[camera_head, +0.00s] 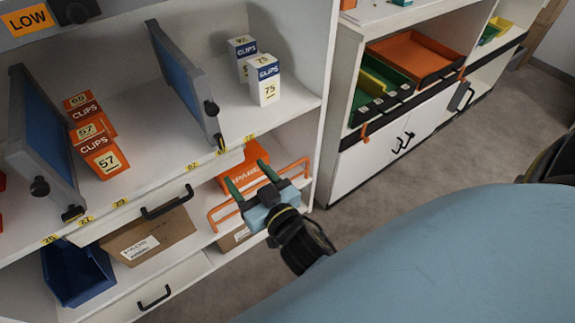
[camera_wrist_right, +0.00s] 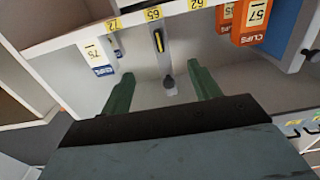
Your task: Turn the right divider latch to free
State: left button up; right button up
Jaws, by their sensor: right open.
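The right divider (camera_head: 182,78) is a blue panel with a grey frame, standing on the upper shelf. A dark knob (camera_head: 211,107) is on its front edge, and its dark latch (camera_head: 220,143) is at the foot, near the yellow number tags. In the right wrist view the divider shows nearly edge-on, with the black-and-yellow latch (camera_wrist_right: 158,41) and the knob (camera_wrist_right: 168,82) between my fingers in the picture. My right gripper (camera_head: 246,172) is open and empty, with green fingers, in front of and below the shelf edge, apart from the latch. My left gripper is out of view.
Orange clip boxes (camera_head: 100,150) stand left of the right divider, and white-blue boxes (camera_head: 263,80) right of it. The left divider (camera_head: 45,135) stands further left. Below are an orange rail (camera_head: 225,208), a carton (camera_head: 148,237) and a blue bin (camera_head: 78,272). Floor is free at right.

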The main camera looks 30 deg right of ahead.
pick_arm(q)
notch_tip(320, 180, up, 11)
jog(key=p, duration=1.1)
pick_arm(e)
jog(key=s+f+g, duration=0.5)
jog(key=s+f, duration=0.2)
jog(key=f, duration=0.4)
jog(key=s+f+n+g+y, duration=0.1)
jog(key=s+f+g, duration=0.3)
jog(key=s+f, duration=0.4)
notch_tip(320, 180, down, 4)
jog(key=shift+a+r+n+g, duration=0.1)
jog(key=shift+a+n+g, duration=0.2)
jog(key=shift+g, duration=0.1)
jog(key=shift+d, duration=0.1)
